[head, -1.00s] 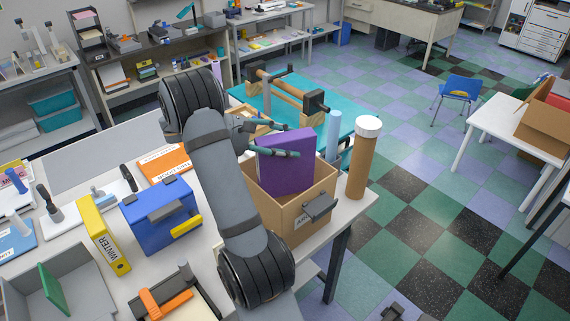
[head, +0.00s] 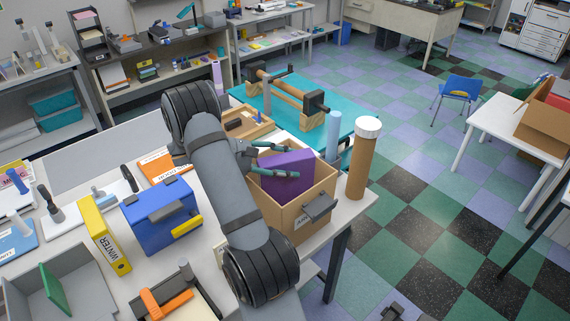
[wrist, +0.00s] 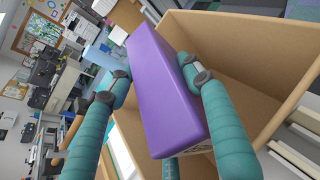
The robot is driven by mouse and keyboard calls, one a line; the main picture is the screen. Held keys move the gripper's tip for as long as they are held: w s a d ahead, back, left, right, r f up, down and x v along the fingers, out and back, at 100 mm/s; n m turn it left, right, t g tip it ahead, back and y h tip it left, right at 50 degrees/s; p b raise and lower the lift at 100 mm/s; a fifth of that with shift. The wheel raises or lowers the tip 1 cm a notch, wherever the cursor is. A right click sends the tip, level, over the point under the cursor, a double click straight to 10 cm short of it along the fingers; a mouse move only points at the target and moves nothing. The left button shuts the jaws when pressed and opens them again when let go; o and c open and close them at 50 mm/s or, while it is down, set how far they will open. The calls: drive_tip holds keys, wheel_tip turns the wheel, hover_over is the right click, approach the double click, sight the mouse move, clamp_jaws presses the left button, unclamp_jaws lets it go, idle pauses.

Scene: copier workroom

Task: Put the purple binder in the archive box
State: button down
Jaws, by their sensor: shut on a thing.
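The purple binder (head: 287,174) is in my gripper (head: 277,160), whose teal fingers are shut on it from both sides. I cannot tell whether the binder touches the box floor.
A brown tube with a white cap (head: 362,160) stands right of the box near the table edge. A light blue cylinder (head: 333,138) stands behind. A blue case (head: 160,217) and a yellow binder (head: 103,235) stand left of my arm.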

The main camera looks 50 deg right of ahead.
sight(261, 160)
drive_tip(key=shift+f, duration=0.4)
drive_tip(key=c, duration=0.9)
unclamp_jaws()
drive_tip(key=shift+o, duration=0.5)
drive_tip(key=shift+r, duration=0.2)
drive_tip(key=v, duration=0.6)
drive_tip(key=b+v, duration=0.1)
drive_tip(key=v, duration=0.5)
drive_tip(key=shift+r, duration=0.35)
